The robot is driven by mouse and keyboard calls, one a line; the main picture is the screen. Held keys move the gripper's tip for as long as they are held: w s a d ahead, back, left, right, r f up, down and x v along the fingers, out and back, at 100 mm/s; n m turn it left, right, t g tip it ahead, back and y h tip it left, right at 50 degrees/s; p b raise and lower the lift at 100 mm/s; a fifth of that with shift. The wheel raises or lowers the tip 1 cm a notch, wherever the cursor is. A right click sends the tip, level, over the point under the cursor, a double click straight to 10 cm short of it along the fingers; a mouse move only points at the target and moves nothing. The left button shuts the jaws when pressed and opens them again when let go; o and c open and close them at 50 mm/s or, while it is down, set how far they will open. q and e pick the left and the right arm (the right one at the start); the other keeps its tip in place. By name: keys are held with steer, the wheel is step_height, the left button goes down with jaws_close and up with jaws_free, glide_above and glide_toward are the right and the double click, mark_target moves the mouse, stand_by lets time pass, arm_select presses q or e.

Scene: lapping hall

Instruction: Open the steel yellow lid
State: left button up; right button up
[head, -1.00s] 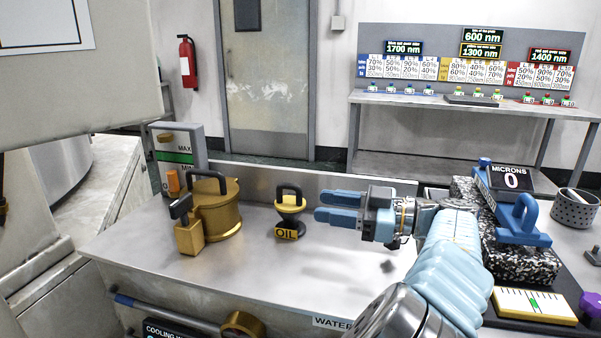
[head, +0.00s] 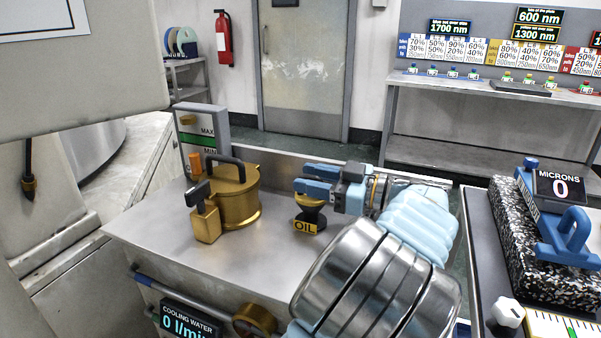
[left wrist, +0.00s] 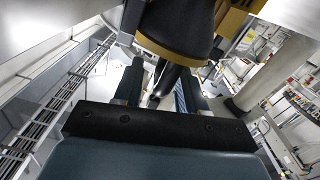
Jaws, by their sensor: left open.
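A yellow-gold round pot (head: 240,205) with a black arched handle (head: 226,160) on its top stands on the steel bench, its top closed. Beside it on the right is a small yellow and black vessel labelled OIL (head: 305,226); its upper part and black handle are hidden behind my gripper. My left gripper (head: 308,179) is open, pointing left, with its blue fingers over the top of the OIL vessel. In the left wrist view a yellow-rimmed dark round part (left wrist: 178,45) is just beyond the open fingers (left wrist: 160,85). I cannot tell whether they touch it. My right gripper is out of view.
A speckled granite block (head: 520,230) with blue handles is on the right. The bench front left is bare.

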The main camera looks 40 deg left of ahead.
arm_select(q)
steer(key=shift+x, duration=1.35)
jaws_close()
